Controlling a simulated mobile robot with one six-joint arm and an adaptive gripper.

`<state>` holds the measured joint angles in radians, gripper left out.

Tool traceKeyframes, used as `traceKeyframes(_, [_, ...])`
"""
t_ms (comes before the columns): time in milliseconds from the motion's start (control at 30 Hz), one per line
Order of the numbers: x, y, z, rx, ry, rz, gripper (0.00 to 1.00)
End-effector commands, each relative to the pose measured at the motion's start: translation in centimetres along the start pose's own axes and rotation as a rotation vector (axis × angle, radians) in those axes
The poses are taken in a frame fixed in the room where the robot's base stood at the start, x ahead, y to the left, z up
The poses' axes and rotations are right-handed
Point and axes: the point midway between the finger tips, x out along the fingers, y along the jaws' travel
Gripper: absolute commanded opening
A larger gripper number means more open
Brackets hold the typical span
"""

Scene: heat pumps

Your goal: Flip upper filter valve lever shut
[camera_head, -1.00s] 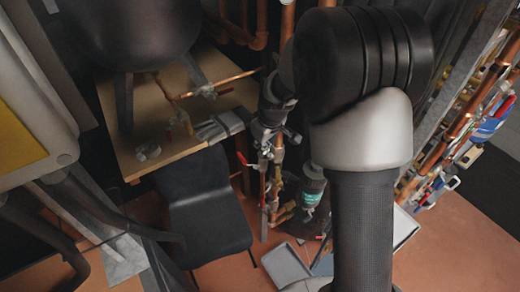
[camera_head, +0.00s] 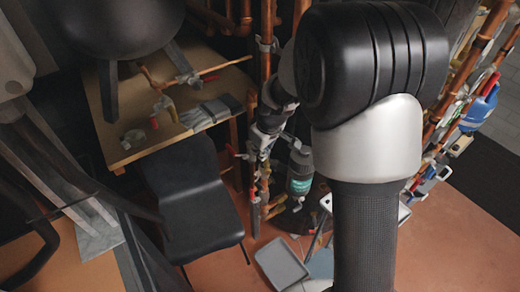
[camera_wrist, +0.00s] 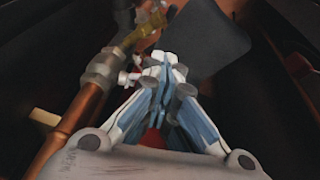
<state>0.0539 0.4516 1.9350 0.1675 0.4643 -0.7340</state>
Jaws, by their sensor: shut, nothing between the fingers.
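My gripper (camera_wrist: 165,75) is shut and empty in the wrist view, with its blue-grey fingertips together. It is beside a copper pipe (camera_wrist: 68,130) with a grey fitting (camera_wrist: 103,66) and a brass part (camera_wrist: 140,37). A small red and white piece shows just left of the fingertips; I cannot tell if they touch. Some red also shows between the finger bases. I cannot tell for sure which red part is the upper filter valve lever.
A black chair (camera_head: 190,195) stands left of the pipes. A wooden table (camera_head: 112,100) with pipe pieces is behind it. A dark bottle-like vessel (camera_head: 300,172) with a green label stands right of the pipes. A grey tray (camera_head: 281,262) lies on the floor.

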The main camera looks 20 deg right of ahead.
Motion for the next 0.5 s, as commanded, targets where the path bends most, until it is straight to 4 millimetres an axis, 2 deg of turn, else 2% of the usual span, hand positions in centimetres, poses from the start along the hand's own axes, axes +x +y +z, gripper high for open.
traceKeyframes(100, [0.70,-0.25,0.61,0.001,-0.008,-0.005,0.00])
traceKeyframes(500, [1.06,-0.27,0.75,0.001,-0.006,-0.004,0.00])
